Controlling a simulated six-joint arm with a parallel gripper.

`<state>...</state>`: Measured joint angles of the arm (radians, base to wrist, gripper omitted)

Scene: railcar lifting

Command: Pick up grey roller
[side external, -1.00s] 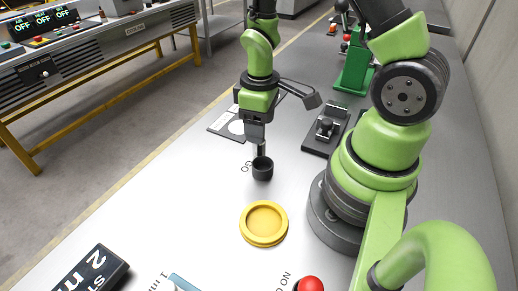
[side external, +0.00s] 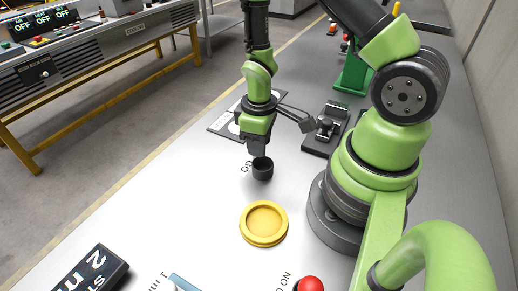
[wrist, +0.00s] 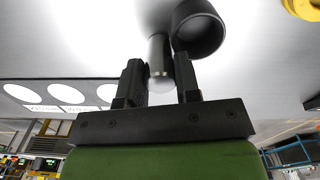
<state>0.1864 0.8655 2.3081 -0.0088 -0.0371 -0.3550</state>
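The grey roller (wrist: 158,58) is a slim upright cylinder in the wrist view, beside the black cup (wrist: 200,30). Its near end lies between the two fingers of my gripper (wrist: 160,75). The fingers look apart, with only a small gap to the roller; I cannot tell whether they touch it. In the side view my gripper (side external: 245,151) is low, just behind and left of the black cup (side external: 262,169). The roller is hidden there behind the gripper and cup.
A yellow round dish (side external: 264,223) sits in front of the cup. A dark fixture (side external: 327,125) stands on the right. A flat card with white circles (side external: 226,122) lies behind my gripper. A red button (side external: 310,284) is near the front.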

